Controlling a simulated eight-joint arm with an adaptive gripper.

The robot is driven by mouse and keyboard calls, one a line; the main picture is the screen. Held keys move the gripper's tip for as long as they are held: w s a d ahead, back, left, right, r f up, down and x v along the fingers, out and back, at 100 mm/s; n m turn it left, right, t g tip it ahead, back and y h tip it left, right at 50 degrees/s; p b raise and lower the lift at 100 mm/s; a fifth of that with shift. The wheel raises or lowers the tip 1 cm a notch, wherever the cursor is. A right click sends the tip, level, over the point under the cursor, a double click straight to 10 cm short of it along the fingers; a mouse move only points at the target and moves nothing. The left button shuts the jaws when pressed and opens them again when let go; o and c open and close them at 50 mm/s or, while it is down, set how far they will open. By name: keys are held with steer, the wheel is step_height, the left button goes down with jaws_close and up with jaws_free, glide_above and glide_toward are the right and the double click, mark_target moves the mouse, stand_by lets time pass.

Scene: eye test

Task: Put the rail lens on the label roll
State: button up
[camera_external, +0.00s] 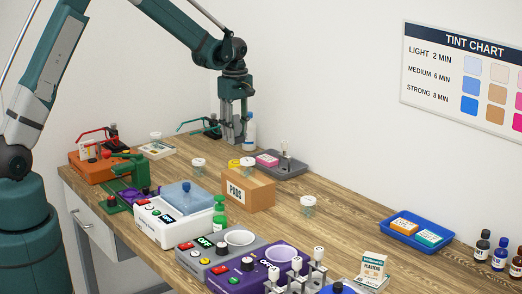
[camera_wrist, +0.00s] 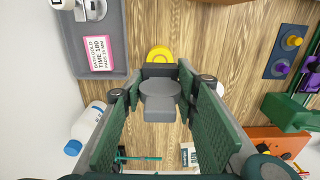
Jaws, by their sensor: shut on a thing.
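My gripper (camera_external: 231,138) hangs fingers-down over the back of the bench. In the wrist view its green-padded fingers (camera_wrist: 159,88) are closed on a grey piece with a round disc face, which I take for the rail lens (camera_wrist: 160,96). The yellow ring that looks like the label roll (camera_wrist: 158,52) lies on the wood just beyond the held piece, partly hidden by it and the fingertips. In the external view the label roll (camera_external: 234,164) shows behind the cardboard box, in front of and below my gripper. The held piece is hard to make out there.
A white bottle with a blue cap (camera_external: 250,131) stands close to my gripper. A grey tray (camera_external: 296,168) lies to the right, teal glasses (camera_external: 197,124) to the left. Lidded jars (camera_external: 198,164) and a PADS box (camera_external: 247,192) stand nearby. Wood right of the box is mostly clear.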

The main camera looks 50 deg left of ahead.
mark_target(236, 115)
steer(key=shift+f, duration=1.8)
steer(key=shift+f, duration=1.85)
steer(key=shift+f, duration=0.2)
steer(key=o, duration=1)
steer(key=shift+c, duration=0.2)
steer(key=shift+r, duration=0.15)
step_height(236, 115, up, 12)
steer(key=shift+r, duration=0.1)
